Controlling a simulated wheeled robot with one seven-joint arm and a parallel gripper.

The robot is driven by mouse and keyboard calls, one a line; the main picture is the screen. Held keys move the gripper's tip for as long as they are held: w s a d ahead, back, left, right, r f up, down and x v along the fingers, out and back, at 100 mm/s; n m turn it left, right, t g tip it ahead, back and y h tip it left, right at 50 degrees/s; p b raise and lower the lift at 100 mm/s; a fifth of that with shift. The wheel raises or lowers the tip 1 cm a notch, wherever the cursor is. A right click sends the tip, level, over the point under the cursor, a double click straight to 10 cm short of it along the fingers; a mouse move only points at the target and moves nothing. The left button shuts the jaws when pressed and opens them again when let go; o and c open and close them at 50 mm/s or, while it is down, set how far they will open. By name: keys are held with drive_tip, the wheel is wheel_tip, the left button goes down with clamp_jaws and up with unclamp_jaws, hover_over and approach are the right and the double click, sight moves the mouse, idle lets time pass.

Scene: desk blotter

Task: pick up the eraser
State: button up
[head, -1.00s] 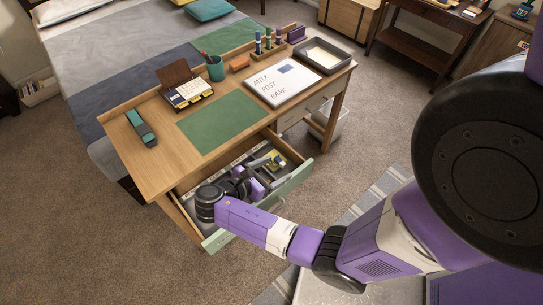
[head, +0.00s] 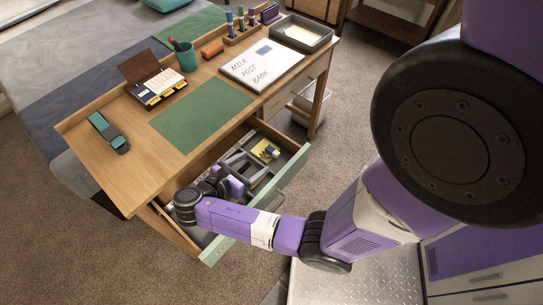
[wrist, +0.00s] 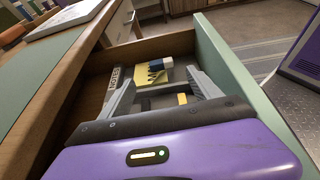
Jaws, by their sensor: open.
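A small block with a white end and a dark blue sleeve, which looks like the eraser (wrist: 166,63), lies on a yellow note pad (wrist: 147,78) in the open drawer. In the head view the eraser (head: 271,150) shows tiny toward the drawer's far right end. My gripper (wrist: 163,88) is open, its two grey fingers spread apart inside the drawer. The eraser shows beyond the fingertips in the wrist view, between their lines, and nothing is held. In the head view my arm partly hides the drawer's near left part.
The green drawer front (head: 262,200) and the wooden desk edge (wrist: 62,95) flank my gripper closely. A small yellow item (wrist: 182,99) shows between the fingers. On the desk are a green blotter (head: 200,114), a whiteboard (head: 262,64), an orange object (head: 212,48) and a grey tray (head: 303,34).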

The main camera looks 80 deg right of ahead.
sight(271, 153)
drive_tip(key=shift+f, duration=0.55)
drive_tip(key=shift+s+x, duration=0.2)
drive_tip(key=shift+x, duration=3.65)
drive_tip(key=shift+r, duration=0.2)
drive_tip(key=c, duration=1.4)
drive_tip(key=shift+r, duration=0.15)
